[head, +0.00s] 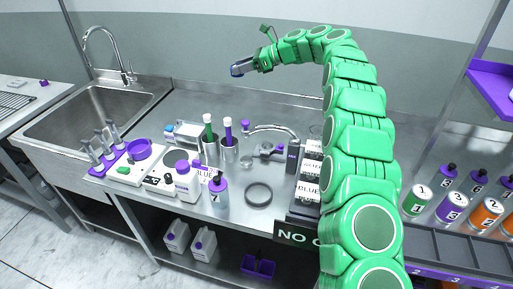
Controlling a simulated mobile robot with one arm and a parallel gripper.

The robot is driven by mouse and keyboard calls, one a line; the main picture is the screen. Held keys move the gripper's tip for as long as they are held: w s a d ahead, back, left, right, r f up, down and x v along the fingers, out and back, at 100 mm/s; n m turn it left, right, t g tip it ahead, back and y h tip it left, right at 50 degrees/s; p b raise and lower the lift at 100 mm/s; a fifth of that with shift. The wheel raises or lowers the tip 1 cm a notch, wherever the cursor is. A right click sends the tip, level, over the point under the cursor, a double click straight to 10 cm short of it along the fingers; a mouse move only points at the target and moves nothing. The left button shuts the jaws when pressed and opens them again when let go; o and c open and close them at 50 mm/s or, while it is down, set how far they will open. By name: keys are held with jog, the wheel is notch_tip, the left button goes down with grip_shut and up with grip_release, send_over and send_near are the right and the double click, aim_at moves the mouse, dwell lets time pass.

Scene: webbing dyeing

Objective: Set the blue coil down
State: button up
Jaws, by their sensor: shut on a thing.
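The green segmented arm arches over the counter from the right. My gripper (246,67) is at its far left end, high above the back of the steel counter (292,105). It is shut on a small dark blue thing, which looks like the blue coil (236,71). The coil is small here and partly covered by the fingers. It is held in the air, clear of the counter.
A steel sink (98,112) is at the left. A shelf with several cans (452,207) is at the right. The back of the counter is clear.

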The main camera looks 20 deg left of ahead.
aim_at(241, 138)
jog(key=shift+s+a+f+n+g, duration=0.3)
jog(key=shift+s+a+g, duration=0.2)
jog(key=shift+s+a, duration=0.1)
notch_tip(241, 138, down, 27)
jog(key=shift+r, duration=0.15)
dwell(0.5)
jog(key=shift+d, duration=0.1)
jog(key=o, duration=1)
jog(key=shift+o, duration=0.2)
jog(key=shift+w, duration=0.1)
jog(key=v, duration=1.1)
jog(key=shift+d+r, duration=0.1)
jog(key=shift+r, duration=0.05)
jog(key=shift+o, duration=0.4)
jog(key=shift+d+r, duration=0.15)
jog(key=shift+d, duration=0.2)
